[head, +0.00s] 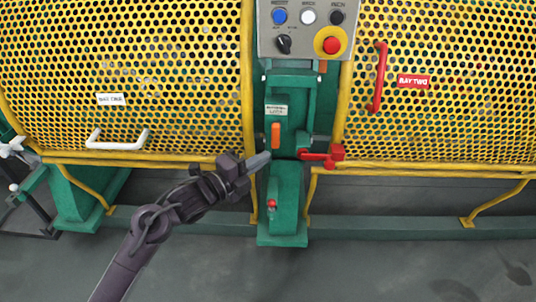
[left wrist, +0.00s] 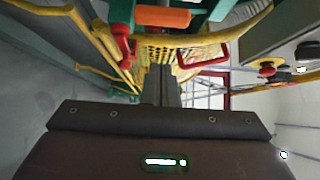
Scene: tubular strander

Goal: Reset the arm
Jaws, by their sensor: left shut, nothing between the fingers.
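My left arm comes in from the lower left in the head view. Its gripper (head: 262,160) is shut and empty, just in front of the green pedestal, left of the red lever (head: 322,155) and below the orange piece (head: 276,136). In the left wrist view the closed fingers (left wrist: 161,85) point ahead, with the orange piece (left wrist: 163,16) above them and a red lever part (left wrist: 123,45) to their left. My right gripper does not show in either view.
Yellow perforated guards, left (head: 130,60) and right (head: 440,110), flank the pedestal. They carry a white handle (head: 117,144) and a red handle (head: 378,76). A control panel (head: 306,28) with a red stop button (head: 331,45) stands above. The grey floor (head: 380,265) in front is clear.

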